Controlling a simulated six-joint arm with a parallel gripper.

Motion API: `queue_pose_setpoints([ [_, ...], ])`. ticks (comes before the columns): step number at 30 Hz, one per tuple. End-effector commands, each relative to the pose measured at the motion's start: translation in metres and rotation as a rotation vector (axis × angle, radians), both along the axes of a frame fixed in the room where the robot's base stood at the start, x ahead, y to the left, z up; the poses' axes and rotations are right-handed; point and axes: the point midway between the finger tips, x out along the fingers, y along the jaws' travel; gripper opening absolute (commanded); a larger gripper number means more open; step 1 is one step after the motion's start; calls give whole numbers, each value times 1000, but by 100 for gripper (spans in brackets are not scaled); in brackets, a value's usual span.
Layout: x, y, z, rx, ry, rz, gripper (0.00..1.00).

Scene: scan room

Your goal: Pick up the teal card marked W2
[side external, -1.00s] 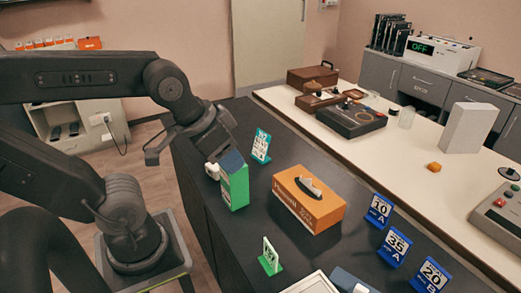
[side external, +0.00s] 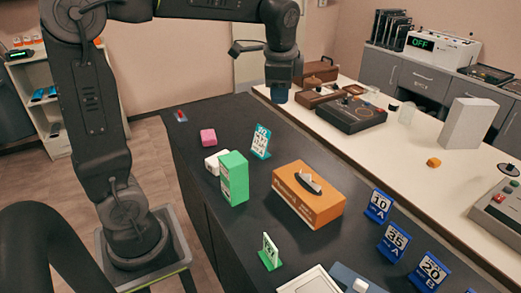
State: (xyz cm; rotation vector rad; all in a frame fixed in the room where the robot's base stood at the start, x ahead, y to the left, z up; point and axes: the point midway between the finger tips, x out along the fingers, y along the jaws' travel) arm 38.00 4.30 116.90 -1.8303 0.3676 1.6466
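A teal card (side external: 261,141) with white markings stands upright on the dark counter (side external: 214,125), behind the green box. Its markings are too small to read surely, so I cannot tell whether it says W2. My gripper (side external: 280,96) is above the counter, up and to the right of the teal card and apart from it, pointing down. Its fingertips look like one blue block, and I cannot tell whether they are open or shut. I see nothing hanging from it.
A green box (side external: 234,178), white block (side external: 215,161) and pink block (side external: 208,136) stand left of the card. An orange box (side external: 307,195) stands front right. A green-footed card (side external: 270,252) and blue cards (side external: 378,207) are nearer. A white bench (side external: 400,157) runs behind.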

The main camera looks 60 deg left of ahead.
Motion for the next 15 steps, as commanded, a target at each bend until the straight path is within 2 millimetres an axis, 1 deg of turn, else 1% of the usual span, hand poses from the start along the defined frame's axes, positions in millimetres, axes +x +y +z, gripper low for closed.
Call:
queue_pose_setpoints([
  [1, 20, 15, -7, 25, 52, -48, 35],
  [3, 42, 33, -15, 56, 118, -123, 35],
  [5, 60, 49, -24, 79, 176, -189, 35],
  [6, 71, 60, -31, 91, 216, -232, 35],
  [8, 87, 77, -43, 106, 277, -295, 35],
  [9, 97, 89, -53, 114, 319, -338, 35],
  [11, 109, 106, -68, 120, 380, -400, 35],
  [12, 117, 118, -79, 121, 421, -442, 35],
  [15, 131, 145, -107, 118, 517, -540, 35],
])
